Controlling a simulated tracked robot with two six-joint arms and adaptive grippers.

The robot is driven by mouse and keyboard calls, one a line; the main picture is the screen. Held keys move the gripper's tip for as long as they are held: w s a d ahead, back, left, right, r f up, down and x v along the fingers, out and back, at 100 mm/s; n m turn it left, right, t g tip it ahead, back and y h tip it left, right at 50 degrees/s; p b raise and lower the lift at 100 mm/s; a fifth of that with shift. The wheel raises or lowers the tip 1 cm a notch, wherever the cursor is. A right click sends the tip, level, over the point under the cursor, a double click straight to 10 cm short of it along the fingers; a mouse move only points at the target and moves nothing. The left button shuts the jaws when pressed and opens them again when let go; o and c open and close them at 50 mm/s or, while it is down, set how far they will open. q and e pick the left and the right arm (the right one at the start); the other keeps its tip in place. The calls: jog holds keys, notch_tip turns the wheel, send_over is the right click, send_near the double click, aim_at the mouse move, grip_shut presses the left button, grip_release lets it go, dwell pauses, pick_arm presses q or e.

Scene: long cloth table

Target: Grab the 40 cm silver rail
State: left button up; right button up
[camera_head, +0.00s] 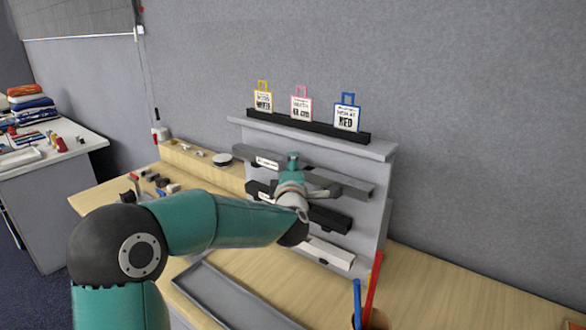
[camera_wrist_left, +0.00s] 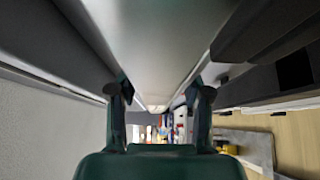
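A long grey, silver-looking rail (camera_head: 347,182) with a white label sits on the upper tier of the grey rack; its middle is hidden behind my left gripper (camera_head: 294,172). In the left wrist view the left gripper (camera_wrist_left: 159,95) has its two fingers spread wide. A smooth grey surface (camera_wrist_left: 158,40), perhaps this rail, runs away between them; I cannot tell whether the fingers touch it. A black rail (camera_head: 330,218) sits on the tier below, partly covered by my wrist. A pale rail (camera_head: 328,252) lies lowest, partly hidden by my arm. My right gripper is not in view.
The grey rack (camera_head: 378,225) stands against the wall with several tags on top. A grey tray (camera_head: 225,296) lies in front on the wooden table. Small parts lie to the left. Red and blue upright items (camera_head: 373,285) stand at front right.

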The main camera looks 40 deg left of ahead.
pick_arm(q)
grip_shut()
